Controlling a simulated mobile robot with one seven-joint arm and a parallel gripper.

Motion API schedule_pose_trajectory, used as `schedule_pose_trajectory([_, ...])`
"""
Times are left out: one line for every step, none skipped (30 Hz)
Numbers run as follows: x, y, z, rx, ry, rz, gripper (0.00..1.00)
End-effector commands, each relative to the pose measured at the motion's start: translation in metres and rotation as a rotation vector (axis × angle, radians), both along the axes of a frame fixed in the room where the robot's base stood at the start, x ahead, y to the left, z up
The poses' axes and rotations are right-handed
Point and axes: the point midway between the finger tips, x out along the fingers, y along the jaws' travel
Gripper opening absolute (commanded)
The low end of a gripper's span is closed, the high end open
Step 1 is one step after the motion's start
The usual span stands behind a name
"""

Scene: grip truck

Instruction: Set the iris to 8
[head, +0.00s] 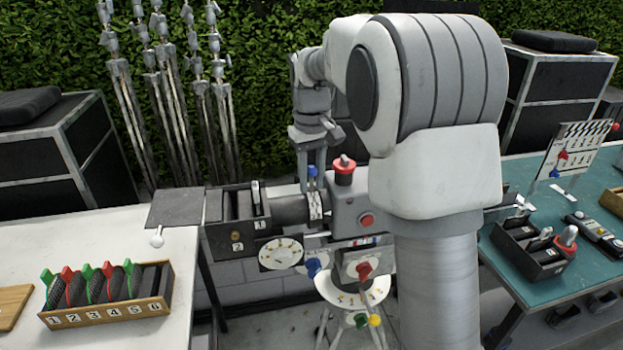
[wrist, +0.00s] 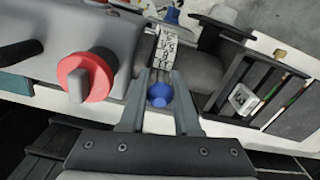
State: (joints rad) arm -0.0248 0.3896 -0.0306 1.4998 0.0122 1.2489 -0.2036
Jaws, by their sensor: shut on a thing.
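The camera (head: 350,215) stands on a tripod head in the middle of the head view. A white ring with dark marks (head: 315,207) circles its lens barrel (head: 290,208); the ring also shows in the wrist view (wrist: 167,48), its figures too small to read surely. A blue knob (head: 312,171) stands above this ring. My gripper (head: 312,160) reaches down from above. In the wrist view my gripper (wrist: 160,82) has one finger on each side of the blue knob (wrist: 160,96) and is shut on it. No clear index mark is readable.
A red-collared knob (head: 344,172) stands on the camera close right of my gripper. A matte box (head: 238,217) with an open flap (head: 175,207) is at left. A numbered filter rack (head: 105,310) sits on the white table. A teal table (head: 530,275) is at right.

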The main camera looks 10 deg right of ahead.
Motion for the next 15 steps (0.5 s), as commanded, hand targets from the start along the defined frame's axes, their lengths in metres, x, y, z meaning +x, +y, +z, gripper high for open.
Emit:
schedule_pose_trajectory([0.000, 0.000, -0.001, 0.000, -0.009, 0.000, 0.00])
schedule_pose_trajectory([-0.001, 0.000, -0.001, 0.000, -0.013, 0.000, 0.00])
schedule_pose_trajectory([-0.001, 0.000, -0.002, 0.000, -0.021, 0.000, 0.00])
schedule_pose_trajectory([-0.002, 0.000, -0.002, 0.000, -0.030, 0.000, 0.00])
schedule_pose_trajectory([-0.002, 0.000, -0.002, 0.001, -0.039, 0.000, 0.00])
schedule_pose_trajectory([-0.004, 0.000, -0.003, 0.000, -0.052, 0.000, 0.00])
schedule_pose_trajectory([-0.004, 0.000, -0.004, 0.001, -0.064, 0.000, 0.00])
schedule_pose_trajectory([-0.005, 0.000, -0.004, 0.000, -0.077, 0.000, 0.00])
schedule_pose_trajectory([-0.007, 0.000, -0.005, 0.000, -0.096, 0.000, 0.00])
schedule_pose_trajectory([-0.008, 0.000, -0.006, 0.000, -0.112, 0.000, 0.00])
schedule_pose_trajectory([-0.010, 0.000, -0.007, 0.000, -0.127, 0.000, 0.00])
schedule_pose_trajectory([-0.011, 0.000, -0.007, 0.000, -0.152, 0.000, 0.00])
schedule_pose_trajectory([-0.013, 0.000, -0.008, 0.000, -0.170, 0.000, 0.00])
schedule_pose_trajectory([-0.014, 0.000, -0.008, 0.000, -0.190, 0.000, 0.00])
schedule_pose_trajectory([-0.016, 0.000, -0.009, 0.000, -0.216, 0.000, 0.00])
